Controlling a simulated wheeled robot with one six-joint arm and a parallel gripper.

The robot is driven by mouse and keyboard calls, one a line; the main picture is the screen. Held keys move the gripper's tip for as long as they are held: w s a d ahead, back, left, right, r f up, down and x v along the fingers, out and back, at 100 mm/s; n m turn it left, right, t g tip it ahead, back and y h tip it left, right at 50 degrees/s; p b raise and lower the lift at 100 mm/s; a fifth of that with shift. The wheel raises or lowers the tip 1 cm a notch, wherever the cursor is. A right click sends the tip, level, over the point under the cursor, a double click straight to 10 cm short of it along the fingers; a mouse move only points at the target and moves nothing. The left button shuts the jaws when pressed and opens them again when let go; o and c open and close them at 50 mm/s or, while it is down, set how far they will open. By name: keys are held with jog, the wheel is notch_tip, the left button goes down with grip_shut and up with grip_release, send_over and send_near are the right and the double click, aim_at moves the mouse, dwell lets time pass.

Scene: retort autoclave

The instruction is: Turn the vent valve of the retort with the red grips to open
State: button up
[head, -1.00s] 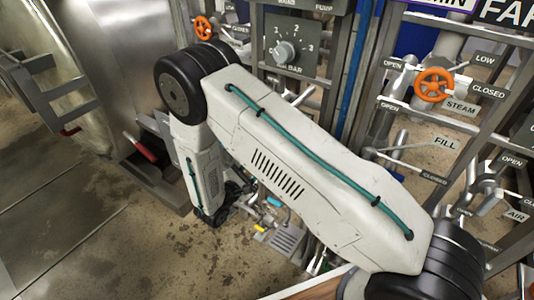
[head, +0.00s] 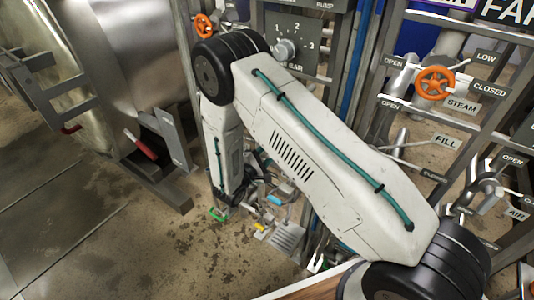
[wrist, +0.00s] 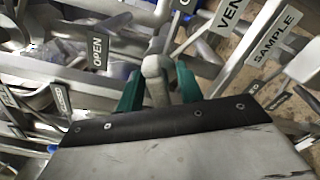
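The retort with the red grips is the steel vessel (head: 130,50) at the left of the head view; one red grip (head: 140,145) sits low on its front and another (head: 70,128) is further left. In the wrist view my gripper (wrist: 158,88) has its two green fingers on either side of a grey rounded lever end (wrist: 154,68). Whether they press on it I cannot tell. A VENT label (wrist: 232,15), partly cut off, is just right of it, and an OPEN label (wrist: 97,50) is to the left.
A SAMPLE label (wrist: 276,36) and several grey pipes crowd around my gripper. In the head view a panel with a dial (head: 285,50) stands behind my arm. An orange handwheel (head: 434,82) is on the rack at right. Open floor (head: 90,220) lies at left.

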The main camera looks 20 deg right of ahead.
grip_shut()
jog(key=shift+n, duration=0.3)
jog(key=n, duration=0.5)
jog(key=shift+w+r, duration=0.1)
jog(key=n, duration=0.6)
jog(key=shift+w+a, duration=0.1)
jog(key=shift+n, duration=0.3)
dwell(0.4)
grip_release()
